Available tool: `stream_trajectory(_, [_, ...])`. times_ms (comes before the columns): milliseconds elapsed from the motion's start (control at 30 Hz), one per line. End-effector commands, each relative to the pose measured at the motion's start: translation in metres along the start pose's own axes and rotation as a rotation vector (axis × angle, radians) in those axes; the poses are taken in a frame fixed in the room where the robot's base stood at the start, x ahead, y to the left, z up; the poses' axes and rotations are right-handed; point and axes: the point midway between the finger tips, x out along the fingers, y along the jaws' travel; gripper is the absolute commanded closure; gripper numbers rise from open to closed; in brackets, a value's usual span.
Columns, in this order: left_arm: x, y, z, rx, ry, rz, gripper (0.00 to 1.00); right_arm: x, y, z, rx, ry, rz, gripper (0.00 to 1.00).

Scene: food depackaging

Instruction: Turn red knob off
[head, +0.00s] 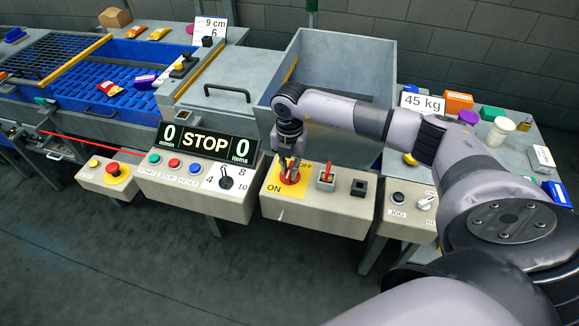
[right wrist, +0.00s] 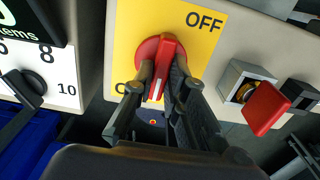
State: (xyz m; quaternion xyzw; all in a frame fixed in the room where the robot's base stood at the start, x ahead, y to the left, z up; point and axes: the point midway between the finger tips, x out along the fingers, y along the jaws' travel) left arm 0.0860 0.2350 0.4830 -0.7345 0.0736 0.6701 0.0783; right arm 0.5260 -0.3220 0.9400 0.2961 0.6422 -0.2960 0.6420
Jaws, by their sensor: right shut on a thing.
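The red knob (head: 289,178) sits on a yellow plate on the beige control box (head: 330,205), with ON at its lower left and OFF at its upper right. In the right wrist view the knob (right wrist: 163,50) has a raised red handle with a white line on its near end. OFF (right wrist: 205,20) is up and to the right; the other label is mostly covered. My right gripper (right wrist: 162,85) is shut on the knob's handle, one finger on each side. In the head view my right gripper (head: 289,160) reaches down onto the knob. My left gripper is out of view.
Right of the knob are a socket with a red part (head: 327,175) and a dark square socket (head: 358,187). The STOP display (head: 207,143) and a dial (head: 226,178) are on the panel to the left. A grey bin (head: 345,65) stands behind.

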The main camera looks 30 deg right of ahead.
Motion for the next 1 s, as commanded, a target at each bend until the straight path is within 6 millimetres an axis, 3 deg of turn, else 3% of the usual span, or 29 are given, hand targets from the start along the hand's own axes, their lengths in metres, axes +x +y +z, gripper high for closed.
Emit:
stream_trajectory(567, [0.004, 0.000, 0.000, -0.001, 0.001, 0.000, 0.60, 0.001, 0.000, 0.000, -0.032, -0.001, 0.001, 1.00])
stream_trajectory(1000, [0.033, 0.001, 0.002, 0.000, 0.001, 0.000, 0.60, 0.003, -0.001, 0.001, -0.336, -0.003, 0.003, 1.00])
